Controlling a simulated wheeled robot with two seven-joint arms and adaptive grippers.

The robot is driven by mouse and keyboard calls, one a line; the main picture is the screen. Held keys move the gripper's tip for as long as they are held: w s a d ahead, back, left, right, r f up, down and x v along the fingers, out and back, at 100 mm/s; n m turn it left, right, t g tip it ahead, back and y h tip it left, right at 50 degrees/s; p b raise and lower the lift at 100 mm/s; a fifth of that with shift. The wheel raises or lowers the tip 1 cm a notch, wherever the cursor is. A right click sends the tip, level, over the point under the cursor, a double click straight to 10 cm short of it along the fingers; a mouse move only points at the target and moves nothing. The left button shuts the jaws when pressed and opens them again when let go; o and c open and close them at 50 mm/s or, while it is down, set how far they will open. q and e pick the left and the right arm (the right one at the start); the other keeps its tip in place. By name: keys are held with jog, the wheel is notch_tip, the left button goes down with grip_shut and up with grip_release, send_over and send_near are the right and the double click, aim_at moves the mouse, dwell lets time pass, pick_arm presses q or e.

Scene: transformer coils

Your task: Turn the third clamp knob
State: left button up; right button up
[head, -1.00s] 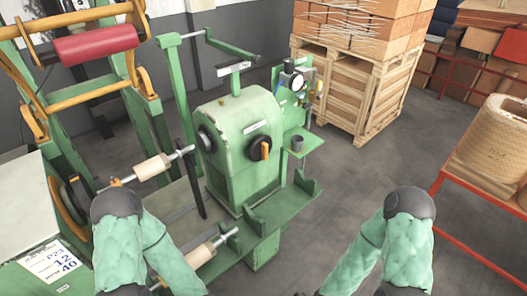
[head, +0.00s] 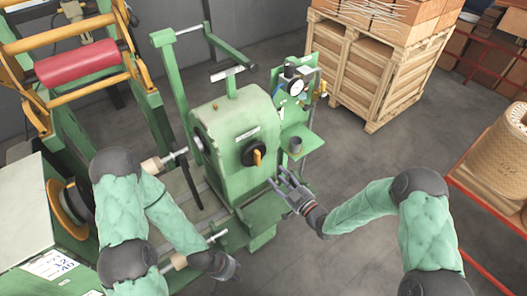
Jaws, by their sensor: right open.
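A black round knob with an orange handle (head: 255,154) sits on the front face of the green machine housing (head: 228,118). I cannot tell whether it is the third clamp knob; no clamp knobs are clearly marked. My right gripper (head: 283,186) is open and empty, its fingers pointing left, below and right of the orange-handled knob and apart from it. My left gripper (head: 232,270) is low, near the machine's lower shaft (head: 216,238). Its fingers are too small and dark to judge. My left arm hides part of the shafts and rollers behind it.
A pressure gauge (head: 295,87) and a small grey cup (head: 296,145) on a green shelf stand right of the housing. A wooden crate (head: 372,75) is behind. A coil (head: 500,150) rests on a red-framed rack at the right. The floor between is clear.

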aim_at(260, 159)
jog(key=x, duration=1)
jog(key=shift+w+a+p, duration=0.2)
jog(key=shift+p, duration=0.1)
grip_shut()
